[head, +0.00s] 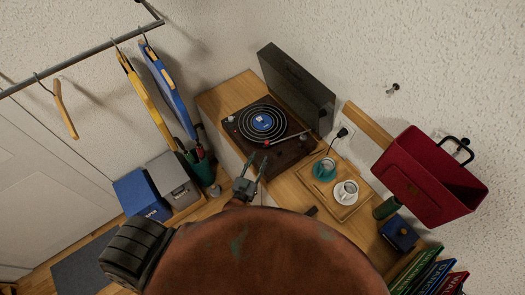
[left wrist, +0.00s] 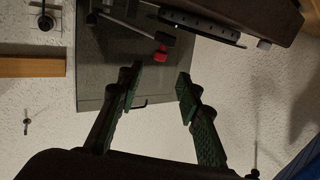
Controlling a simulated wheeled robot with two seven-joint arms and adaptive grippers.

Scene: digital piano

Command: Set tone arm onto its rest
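The turntable (head: 243,121) sits on a wooden top, its dark lid (head: 297,82) raised behind it. A black record with a blue label (head: 262,122) lies on the platter. The silver tone arm (head: 288,137) runs along the near side of the record, its red end by the record's near edge. In the left wrist view the tone arm (left wrist: 118,22) and its red tip (left wrist: 161,53) show just beyond my fingers. My left gripper (head: 257,165) is open and empty at the turntable's near edge; its fingers (left wrist: 157,88) stand apart. I cannot make out the arm's rest. My right gripper is out of view.
A wooden tray (head: 326,208) with a teal cup (head: 324,169) and a white cup (head: 346,192) stands right of my left gripper. A red bin (head: 430,178) is on the right wall. Hangers and blue and grey boxes (head: 143,195) are at left.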

